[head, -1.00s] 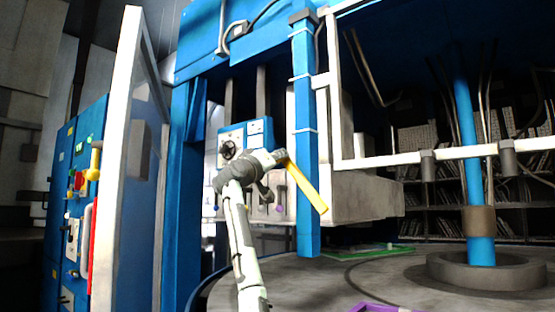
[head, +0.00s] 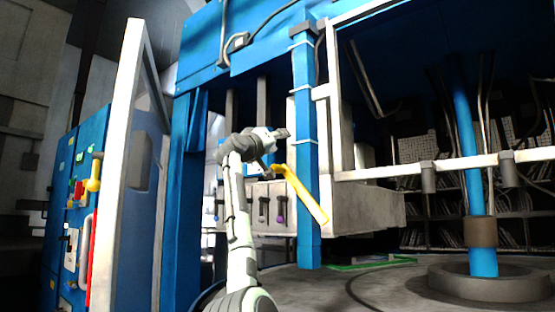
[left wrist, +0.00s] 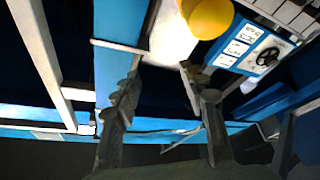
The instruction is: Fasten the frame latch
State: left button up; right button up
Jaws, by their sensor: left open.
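A yellow lever (head: 303,196), which looks like the frame latch, slants down to the right across the blue post (head: 307,150) in the head view. Its bent upper end is just below my left gripper (head: 284,134). The gripper is open, with no visible hold on the lever. In the left wrist view the two fingers (left wrist: 163,85) stand apart with nothing clearly between them. A rounded yellow part (left wrist: 208,15) and a white part (left wrist: 172,42) are close beyond the fingertips; I cannot tell if they touch. Whether the lever is fastened cannot be told. My right gripper is out of view.
A white-framed door (head: 118,165) stands at the left, beside a blue control cabinet (head: 75,215) with a yellow handle (head: 95,171). A white frame (head: 450,162) crosses the press opening. A round grey table (head: 400,290) with a blue column (head: 470,150) is at the right.

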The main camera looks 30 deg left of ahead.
pick_arm(q)
jog(key=shift+r, duration=0.9)
